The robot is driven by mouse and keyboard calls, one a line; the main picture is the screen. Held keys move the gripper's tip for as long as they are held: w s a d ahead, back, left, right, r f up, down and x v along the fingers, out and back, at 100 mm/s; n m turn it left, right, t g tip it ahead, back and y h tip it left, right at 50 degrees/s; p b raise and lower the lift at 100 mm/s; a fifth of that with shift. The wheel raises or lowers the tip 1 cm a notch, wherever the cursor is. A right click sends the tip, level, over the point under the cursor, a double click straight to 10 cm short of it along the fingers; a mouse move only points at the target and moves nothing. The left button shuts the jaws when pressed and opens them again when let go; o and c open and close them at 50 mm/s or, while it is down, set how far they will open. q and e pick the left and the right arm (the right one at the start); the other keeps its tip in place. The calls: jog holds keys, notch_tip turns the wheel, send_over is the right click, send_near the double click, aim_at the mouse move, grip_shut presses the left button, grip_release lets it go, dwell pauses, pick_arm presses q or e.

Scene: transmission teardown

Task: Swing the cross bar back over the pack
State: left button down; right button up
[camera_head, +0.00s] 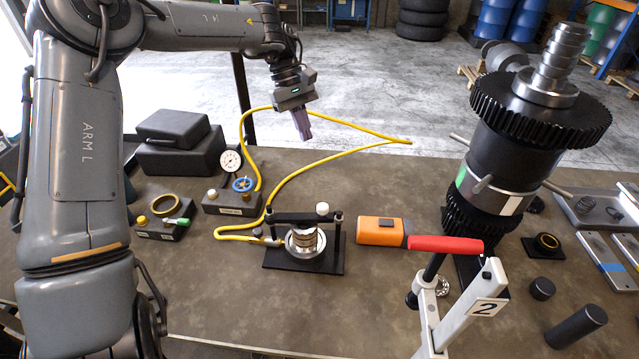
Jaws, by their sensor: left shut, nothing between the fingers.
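The cross bar (297,217) is a dark bar on a small black press fixture. It appears to span between the two upright posts, across the top of the pack as seen from here. A white knob (322,208) stands near its right end. The pack (304,241) is a short stack of shiny metal rings on the black base plate (330,263). My left gripper (302,133) points down, shut and empty, well above and behind the fixture, touching nothing. My right gripper is not in view.
A yellow hose (352,149) loops behind the fixture and joins its left side. A gauge block (232,201) stands at the left. An orange tool (381,230), a red-handled clamp (445,244) and a tall gear shaft (515,150) crowd the right. The table between fixture and front edge is clear.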

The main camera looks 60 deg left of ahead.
pick_arm(q)
jog(key=d+f+g, duration=0.1)
jog(key=d+f, duration=0.6)
jog(key=f, duration=0.6)
jog(key=shift+s+d, duration=0.2)
jog(key=shift+s, duration=0.2)
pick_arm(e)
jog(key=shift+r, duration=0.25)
